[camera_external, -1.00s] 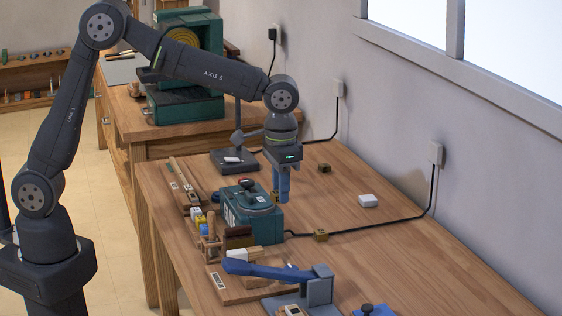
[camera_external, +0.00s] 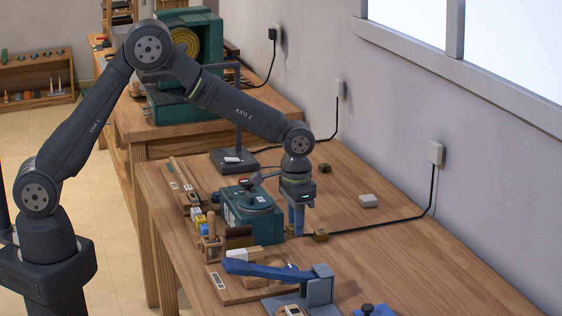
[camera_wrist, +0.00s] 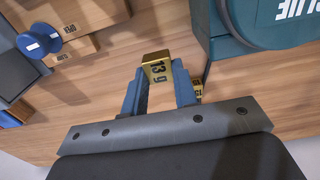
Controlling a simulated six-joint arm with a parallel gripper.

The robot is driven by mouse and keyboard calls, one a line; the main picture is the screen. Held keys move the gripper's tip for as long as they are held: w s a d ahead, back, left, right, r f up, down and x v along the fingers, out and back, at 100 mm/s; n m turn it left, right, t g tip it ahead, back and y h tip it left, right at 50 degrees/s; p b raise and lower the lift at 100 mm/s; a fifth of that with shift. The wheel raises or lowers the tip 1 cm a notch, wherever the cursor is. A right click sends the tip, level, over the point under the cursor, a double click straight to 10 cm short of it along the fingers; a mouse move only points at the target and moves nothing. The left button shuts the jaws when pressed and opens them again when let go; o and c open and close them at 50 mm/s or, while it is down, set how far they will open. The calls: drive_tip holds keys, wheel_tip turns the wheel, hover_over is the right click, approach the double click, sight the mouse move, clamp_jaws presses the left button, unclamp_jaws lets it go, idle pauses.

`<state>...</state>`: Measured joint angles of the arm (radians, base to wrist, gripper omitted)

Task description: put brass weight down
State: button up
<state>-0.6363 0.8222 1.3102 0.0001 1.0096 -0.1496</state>
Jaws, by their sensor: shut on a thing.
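A brass weight marked "13 g" (camera_wrist: 157,68) sits between the two blue fingers of my gripper (camera_wrist: 158,82) in the wrist view. In the external view my gripper (camera_external: 296,225) points down beside the green glue pot (camera_external: 252,218), on its right, with the held weight partly hidden at the fingertips. I cannot tell whether the weight touches the table.
A black cable (camera_external: 385,225) runs along the table to the wall socket. A blue-handled lever press (camera_external: 320,286) and wooden pieces stand in front. The wooden table (camera_external: 415,260) is clear at right.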

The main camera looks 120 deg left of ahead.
sight(297, 250)
drive_tip(key=shift+a+f, duration=0.4)
drive_tip(key=shift+a, duration=0.25)
drive_tip(key=shift+f, duration=1.95)
drive_tip(key=shift+f, duration=0.15)
drive_tip(key=o, duration=0.9)
drive_tip(key=shift+o, duration=0.2)
wheel_tip(297, 250, up, 12)
drive_tip(key=shift+f, duration=0.15)
drive_tip(key=shift+c, duration=0.2)
drive_tip(key=shift+r, duration=0.35)
drive_tip(key=shift+c, duration=0.9)
